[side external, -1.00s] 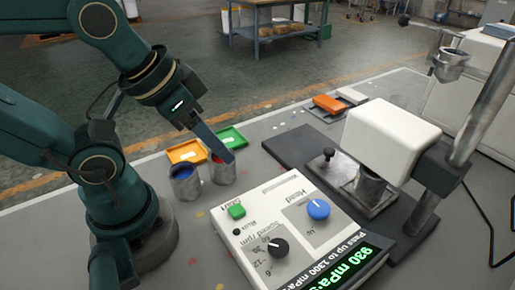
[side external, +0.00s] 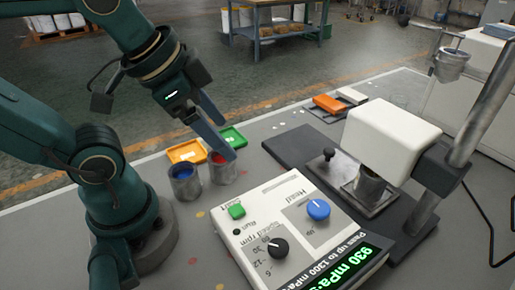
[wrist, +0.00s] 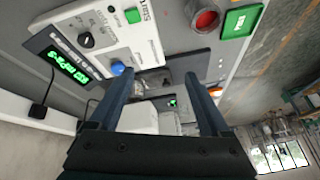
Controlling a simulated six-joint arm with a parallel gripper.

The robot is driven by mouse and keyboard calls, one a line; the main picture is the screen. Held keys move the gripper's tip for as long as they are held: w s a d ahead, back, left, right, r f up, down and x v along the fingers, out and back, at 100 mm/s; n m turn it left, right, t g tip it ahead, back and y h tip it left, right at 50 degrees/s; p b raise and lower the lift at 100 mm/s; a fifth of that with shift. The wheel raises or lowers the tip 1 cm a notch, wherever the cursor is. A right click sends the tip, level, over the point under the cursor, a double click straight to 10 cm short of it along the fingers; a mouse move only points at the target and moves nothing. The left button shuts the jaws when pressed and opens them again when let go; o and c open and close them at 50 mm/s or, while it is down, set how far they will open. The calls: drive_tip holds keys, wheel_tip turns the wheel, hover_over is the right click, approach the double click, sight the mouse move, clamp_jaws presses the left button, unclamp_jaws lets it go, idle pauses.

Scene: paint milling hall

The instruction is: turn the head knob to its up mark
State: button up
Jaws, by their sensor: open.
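The head knob (side external: 318,209) is a round blue knob with a short white pointer line, on the sloped white control panel (side external: 262,203). The pointer looks turned toward the upper left in the side view. In the wrist view the blue knob (wrist: 118,68) shows just beside the left fingertip. My gripper (wrist: 158,74) is open and empty, its two dark fingers apart. In the side view my gripper (side external: 226,150) hangs above the paint cups, left of the knob and clear of the panel.
A black speed knob (side external: 278,248), a green start button (side external: 237,211) and a green-lit display (side external: 338,262) share the panel. Cups of blue (side external: 183,176) and red paint (side external: 220,168) stand below my gripper. A white mill head (side external: 385,140) stands at the right.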

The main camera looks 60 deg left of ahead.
drive_tip(key=w+d+r+m, duration=0.2)
drive_tip(key=w+r+m, duration=0.1)
drive_tip(key=w+m, duration=0.15)
drive_tip(key=m+g, duration=0.6)
drive_tip(key=m, duration=0.5)
hover_over(319, 207)
wheel_tip(319, 207, down, 10)
drive_tip(key=shift+f, duration=2.65)
clamp_jaws()
